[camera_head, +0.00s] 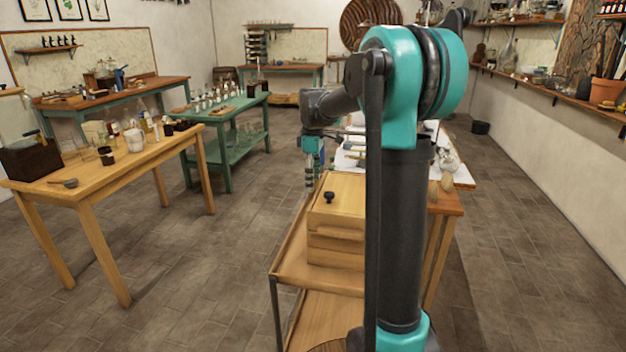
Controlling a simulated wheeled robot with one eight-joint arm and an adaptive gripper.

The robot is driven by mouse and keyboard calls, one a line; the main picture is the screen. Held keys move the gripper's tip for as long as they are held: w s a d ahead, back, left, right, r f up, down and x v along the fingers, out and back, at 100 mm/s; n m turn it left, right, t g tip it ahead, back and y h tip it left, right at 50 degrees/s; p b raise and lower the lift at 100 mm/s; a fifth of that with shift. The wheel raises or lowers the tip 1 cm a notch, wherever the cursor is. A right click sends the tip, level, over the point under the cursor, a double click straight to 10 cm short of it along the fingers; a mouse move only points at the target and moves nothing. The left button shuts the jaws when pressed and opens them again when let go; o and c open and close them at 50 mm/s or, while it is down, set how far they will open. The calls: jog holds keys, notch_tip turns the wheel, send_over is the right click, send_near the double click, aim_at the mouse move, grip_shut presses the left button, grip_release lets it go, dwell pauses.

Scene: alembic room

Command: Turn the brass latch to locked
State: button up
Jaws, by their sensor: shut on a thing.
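My gripper (310,178) hangs pointing down at the end of my teal and dark grey arm, at the far left edge of a wooden box (337,240). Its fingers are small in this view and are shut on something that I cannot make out. The box has a black knob (328,197) on its top and a wooden bar across its near face. It stands on a wooden cart (290,258). I cannot pick out the brass latch; the box's far side and the area behind my arm are hidden.
A table (440,200) with white sheets and small items stands behind my arm, partly hidden. A wooden table (130,180) with jars is at left, and a green table (235,120) with bottles is beyond it. The floor between the left tables and the cart is clear.

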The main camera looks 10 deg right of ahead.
jog(key=shift+c, duration=1.4)
jog(key=m, duration=0.4)
jog(key=shift+w, duration=0.1)
jog(key=m, duration=0.4)
jog(key=shift+d+m, duration=0.15)
jog(key=shift+m, duration=0.15)
jog(key=m, duration=0.4)
jog(key=shift+w+d, duration=0.1)
jog(key=shift+d, duration=0.05)
jog(key=shift+d+m, duration=0.1)
jog(key=shift+m, duration=2.6)
